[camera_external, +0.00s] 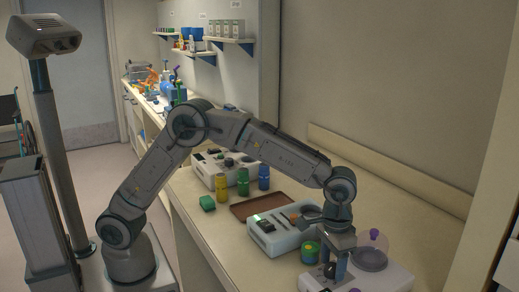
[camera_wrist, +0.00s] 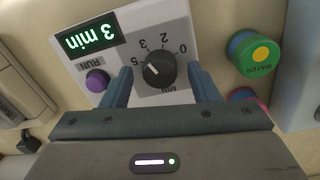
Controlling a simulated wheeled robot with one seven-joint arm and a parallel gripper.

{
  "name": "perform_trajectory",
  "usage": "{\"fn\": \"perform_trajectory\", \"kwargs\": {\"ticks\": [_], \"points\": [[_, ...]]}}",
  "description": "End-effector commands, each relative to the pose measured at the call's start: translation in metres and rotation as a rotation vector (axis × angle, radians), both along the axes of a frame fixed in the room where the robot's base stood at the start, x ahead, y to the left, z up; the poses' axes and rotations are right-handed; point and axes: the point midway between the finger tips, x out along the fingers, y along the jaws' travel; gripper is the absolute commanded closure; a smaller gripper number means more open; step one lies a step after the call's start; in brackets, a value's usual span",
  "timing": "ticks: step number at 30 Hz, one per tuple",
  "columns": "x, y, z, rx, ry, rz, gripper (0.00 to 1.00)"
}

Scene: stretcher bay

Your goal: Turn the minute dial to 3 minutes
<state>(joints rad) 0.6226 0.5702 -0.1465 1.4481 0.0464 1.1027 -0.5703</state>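The minute dial (camera_wrist: 159,69) is a black round knob with a white mark, on a pale panel with numbers 0, 2, 3 and 5 and the word MIN. The mark seems to lie on the left side of the knob; its exact reading is unclear. The display (camera_wrist: 90,39) beside it reads "3 min", upside down in the picture. My gripper (camera_wrist: 160,68) is open, with one finger on each side of the dial and a gap on both sides. In the external view my gripper (camera_external: 335,268) is low over the front white device (camera_external: 396,279); the dial is hidden there.
A purple RUN button (camera_wrist: 97,80) is left of the dial. A WATER jar (camera_wrist: 252,53) stands close on the right. Another white device (camera_external: 286,240), a brown tray (camera_external: 250,212) and several coloured bottles stand farther back.

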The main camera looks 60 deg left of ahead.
Motion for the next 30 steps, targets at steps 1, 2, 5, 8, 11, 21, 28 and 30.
{"fn": "perform_trajectory", "kwargs": {"ticks": [1,2,5,8,11,21,28,30], "points": [[0.000,0.000,0.000,0.000,0.001,0.000,0.45],[0.000,0.000,0.000,0.001,0.001,0.000,0.45],[0.000,0.000,0.000,0.001,0.001,0.000,0.45],[0.000,0.000,0.005,0.000,0.001,0.000,0.45],[0.000,0.001,0.018,-0.001,-0.001,0.000,0.45],[0.001,0.004,0.095,-0.002,-0.002,0.000,0.45],[0.001,0.006,0.129,-0.001,0.000,0.000,0.45],[0.001,0.006,0.134,0.000,0.000,0.000,0.45]]}}
